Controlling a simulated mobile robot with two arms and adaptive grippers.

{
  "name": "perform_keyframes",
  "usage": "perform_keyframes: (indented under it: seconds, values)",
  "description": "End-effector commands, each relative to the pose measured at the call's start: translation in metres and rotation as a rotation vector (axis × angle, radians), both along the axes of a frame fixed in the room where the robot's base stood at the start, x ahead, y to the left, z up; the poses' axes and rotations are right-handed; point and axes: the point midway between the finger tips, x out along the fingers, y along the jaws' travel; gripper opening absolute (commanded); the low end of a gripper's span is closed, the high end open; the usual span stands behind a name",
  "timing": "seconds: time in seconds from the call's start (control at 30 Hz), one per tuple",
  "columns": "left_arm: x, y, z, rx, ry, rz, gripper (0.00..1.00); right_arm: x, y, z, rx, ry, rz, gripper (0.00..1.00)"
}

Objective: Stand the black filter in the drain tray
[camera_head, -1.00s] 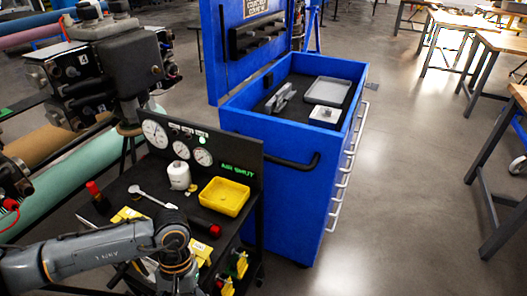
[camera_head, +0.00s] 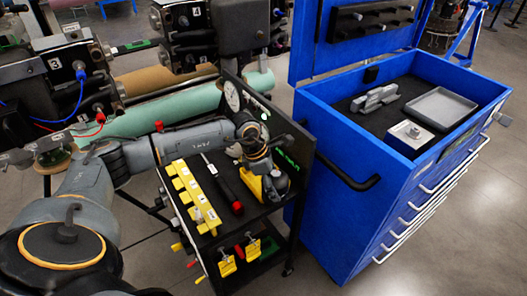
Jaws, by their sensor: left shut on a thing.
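My left arm reaches in from the left over the black cart. Its left gripper (camera_head: 276,186) points down at the cart's right side and is shut on a dark thing, apparently the black filter, which blends with the fingers. My right gripper is not in view.
A red-and-black tool (camera_head: 224,186) and a yellow block strip (camera_head: 190,196) lie left of the tray. The gauge panel (camera_head: 296,140) rises behind. A blue cabinet (camera_head: 345,150) stands close on the right, with a grey tray (camera_head: 440,107) in its top.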

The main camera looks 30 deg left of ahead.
Motion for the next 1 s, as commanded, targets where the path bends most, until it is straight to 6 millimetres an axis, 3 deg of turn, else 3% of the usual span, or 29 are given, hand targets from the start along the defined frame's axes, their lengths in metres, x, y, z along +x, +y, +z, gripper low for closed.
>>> perform_keyframes:
  seconds: [0.2, 0.43, 0.73, 1.0]
  values:
    - [0.040, 0.040, 0.017, -0.003, -0.005, 0.504, 0.18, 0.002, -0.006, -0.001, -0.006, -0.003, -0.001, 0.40]
    - [0.064, 0.073, 0.029, -0.004, -0.001, 0.880, 0.18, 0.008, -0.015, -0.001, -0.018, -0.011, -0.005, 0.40]
    - [0.070, 0.084, 0.027, -0.005, 0.003, 1.000, 0.18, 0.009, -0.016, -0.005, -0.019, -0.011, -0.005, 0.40]
    - [0.069, 0.084, -0.001, -0.003, 0.004, 0.997, 0.18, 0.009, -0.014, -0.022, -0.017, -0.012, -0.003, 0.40]
